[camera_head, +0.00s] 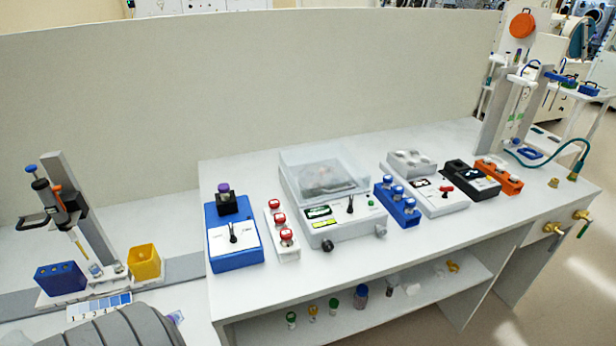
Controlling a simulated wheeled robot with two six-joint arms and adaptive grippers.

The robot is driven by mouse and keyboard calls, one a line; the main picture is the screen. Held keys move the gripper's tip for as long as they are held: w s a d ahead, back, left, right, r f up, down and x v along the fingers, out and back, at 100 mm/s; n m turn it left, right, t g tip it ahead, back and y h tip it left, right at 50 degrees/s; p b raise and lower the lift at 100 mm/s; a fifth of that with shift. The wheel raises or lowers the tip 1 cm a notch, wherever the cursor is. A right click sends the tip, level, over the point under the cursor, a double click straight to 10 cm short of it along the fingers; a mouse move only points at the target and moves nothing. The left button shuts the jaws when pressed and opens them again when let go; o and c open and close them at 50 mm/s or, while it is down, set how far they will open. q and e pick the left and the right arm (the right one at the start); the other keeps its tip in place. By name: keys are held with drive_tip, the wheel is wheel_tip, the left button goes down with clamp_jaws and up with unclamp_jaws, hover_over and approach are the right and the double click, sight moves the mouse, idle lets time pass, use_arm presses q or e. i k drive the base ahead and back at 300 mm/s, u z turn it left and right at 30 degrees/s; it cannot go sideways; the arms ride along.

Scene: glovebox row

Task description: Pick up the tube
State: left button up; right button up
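Several capped tubes show, and I cannot tell which one the task means. A purple-capped tube (223,189) stands upright on the black top of a blue mixer (232,243). Red-capped tubes (278,219) stand in a narrow white rack. Blue-capped tubes (398,191) stand in a blue rack (408,217). Small tubes (95,269) stand below the pipette at the left. A small clear and bluish item (176,317) lies near the front edge, partly hidden by a grey ribbed shape; I cannot tell what it is. Neither of my grippers is in view.
A pipette stand (70,180), a blue box (60,279) and a yellow bin (145,262) stand at the left. A centrifuge (345,225), black device (472,179) and orange rack (498,177) line the bench. The lower shelf (380,325) holds small bottles. The bench behind the devices is clear.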

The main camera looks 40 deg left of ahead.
sight(225, 189)
drive_tip(key=z, duration=0.8)
drive_tip(key=i, duration=0.9)
drive_tip(key=u, duration=2.9)
